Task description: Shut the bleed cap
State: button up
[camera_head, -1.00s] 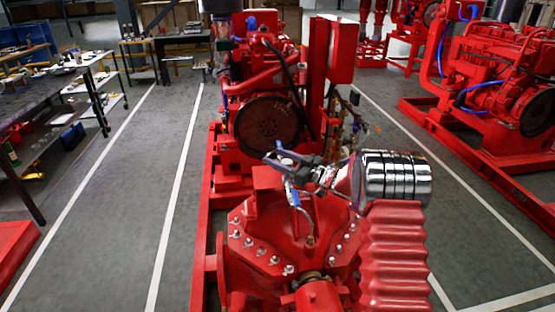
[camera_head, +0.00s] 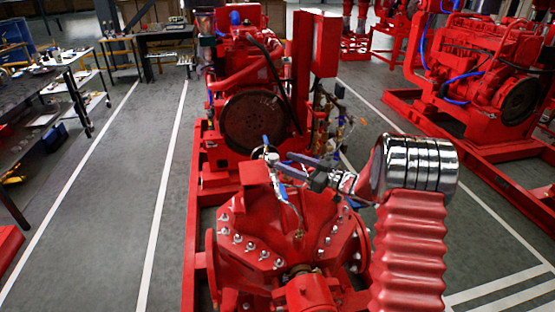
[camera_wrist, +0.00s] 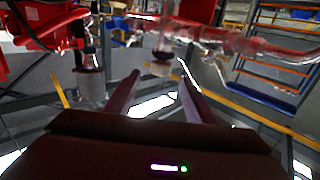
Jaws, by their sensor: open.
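My gripper (camera_head: 298,164) is open above the red pump casing (camera_head: 285,225), in front of the engine. In the wrist view its two dark fingers (camera_wrist: 157,84) point forward with a gap between them. A small dark-rimmed round fitting (camera_wrist: 160,67) hangs from the pipework near the gap, just beyond the fingertips. It may be the bleed cap, but I cannot tell for sure. No contact shows. Small blue-handled fittings (camera_head: 266,143) stand near the gripper in the head view. The cap itself cannot be picked out there.
A pale cup-like fitting (camera_wrist: 91,86) hangs left of the fingers, and a pipe (camera_wrist: 240,42) runs right. The red engine (camera_head: 250,95) stands behind the pump. A workbench (camera_head: 40,95) is at left and another red pumpset (camera_head: 480,75) at right. Floor beside the pumpset is clear.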

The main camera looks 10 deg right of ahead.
jog(key=shift+v, duration=1.65)
notch_tip(320, 180, up, 14)
jog(key=s+d+m+t+h, duration=0.1)
jog(key=d+m+t+h, duration=0.3)
jog(key=h, duration=0.7)
jog(key=s+r+m+g+h, duration=0.2)
jog(key=s+m+g+h, duration=0.1)
jog(key=s, duration=0.3)
jog(key=s+a+f+g, duration=0.2)
jog(key=s+a, duration=0.1)
jog(key=s, duration=0.8)
jog(key=s+a+f+m+g, duration=0.1)
jog(key=s+a+f+g, duration=0.2)
jog(key=s, duration=0.9)
jog(key=s+a+f+m+g+y, duration=0.1)
jog(key=s+a+f+g, duration=0.2)
jog(key=s, duration=0.8)
jog(key=shift+s+a, duration=0.3)
jog(key=shift+a, duration=0.85)
jog(key=shift+c, duration=0.6)
